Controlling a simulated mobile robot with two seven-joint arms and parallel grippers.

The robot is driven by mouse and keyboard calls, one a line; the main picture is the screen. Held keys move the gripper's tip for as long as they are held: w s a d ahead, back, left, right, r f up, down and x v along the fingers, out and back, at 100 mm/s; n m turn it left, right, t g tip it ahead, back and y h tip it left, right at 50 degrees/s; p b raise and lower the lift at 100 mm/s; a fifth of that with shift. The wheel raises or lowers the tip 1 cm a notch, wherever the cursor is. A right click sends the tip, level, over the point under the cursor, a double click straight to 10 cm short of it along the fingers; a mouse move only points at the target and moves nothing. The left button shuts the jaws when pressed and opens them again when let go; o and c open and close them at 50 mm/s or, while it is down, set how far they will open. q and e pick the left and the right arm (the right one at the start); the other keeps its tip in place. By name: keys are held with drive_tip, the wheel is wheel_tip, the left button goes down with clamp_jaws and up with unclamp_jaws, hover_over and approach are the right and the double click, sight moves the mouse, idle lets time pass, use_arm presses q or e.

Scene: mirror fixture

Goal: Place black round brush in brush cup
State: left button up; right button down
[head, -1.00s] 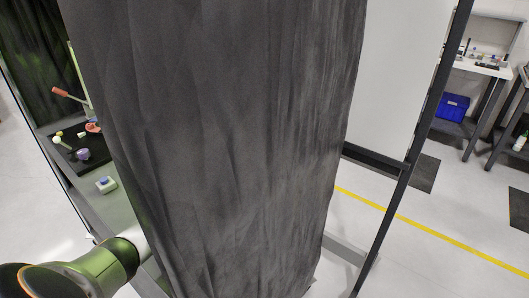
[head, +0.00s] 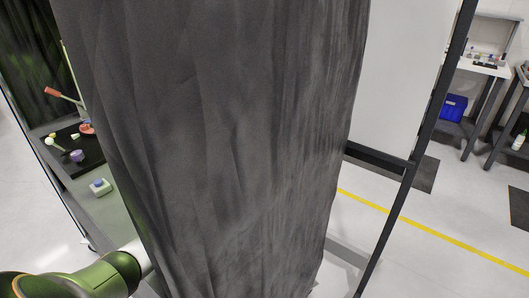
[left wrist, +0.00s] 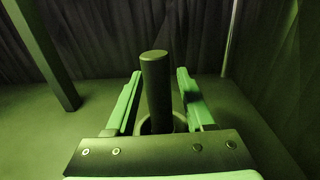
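In the left wrist view a dark upright cylinder (left wrist: 155,88), which looks like a black handle, stands between the two fingers of my left gripper (left wrist: 160,78). The fingers are apart, one on each side of it, with a narrow gap showing beside it. A dark round rim (left wrist: 176,122) shows around or behind its lower end; I cannot tell which. I cannot tell for sure that these are the brush and the brush cup. My left gripper is hidden in the head view, where only my left arm shows. My right gripper is in neither view.
A large dark curtain (head: 225,130) fills the middle of the head view. Left of it, small objects lie on a black mat (head: 88,163) on a grey-green surface, with a small white block (head: 100,188) nearer. A dark post (left wrist: 48,55) stands left of the gripper.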

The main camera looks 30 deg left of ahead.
use_arm(q)
drive_tip(key=shift+r, duration=0.15)
drive_tip(key=shift+s, duration=0.4)
drive_tip(key=s, duration=0.9)
drive_tip(key=shift+s, duration=1.1)
